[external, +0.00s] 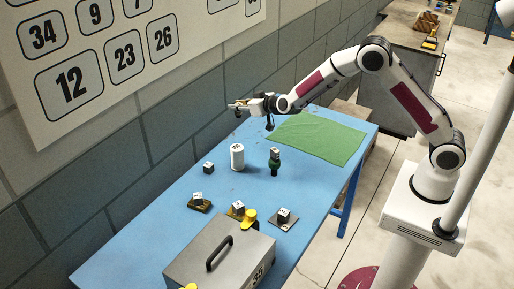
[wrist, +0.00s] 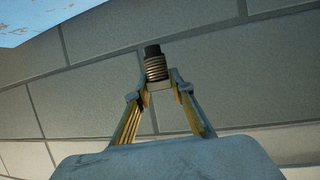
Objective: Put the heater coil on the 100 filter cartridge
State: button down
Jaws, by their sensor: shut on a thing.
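My gripper (wrist: 158,84) is shut on the heater coil (wrist: 156,67), a ribbed brownish cylinder with a dark end, held at the fingertips in the wrist view. In the external view my gripper (external: 238,105) is raised above the far part of the blue table, pointing left toward the wall; the coil is too small there to make out clearly. A white cylinder (external: 237,158), which looks like the filter cartridge, stands upright on the table below my gripper, apart from it. Its marking is too small to read.
A dark green object (external: 274,168) with a small block on top stands right of the white cylinder. Several small marked blocks, some on little plates, lie nearer. A grey box (external: 205,262) with a handle is at the front. A green cloth (external: 318,138) lies flat at the far end.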

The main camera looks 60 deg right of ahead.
jog(key=s+a+r+n+y, duration=0.3)
jog(key=a+r+y, duration=0.1)
jog(key=a+r, duration=0.35)
jog(key=s+a+n+y, duration=0.3)
jog(key=s+a, duration=0.2)
jog(key=shift+a+f+g, duration=0.3)
jog(key=shift+a+g, duration=0.05)
jog(key=shift+g, duration=0.05)
dwell(0.5)
jog(key=shift+f, duration=0.1)
send_over(237, 147)
jog(key=shift+a+f, duration=0.1)
jog(key=shift+f, duration=2.95)
jog(key=shift+f, duration=1.85)
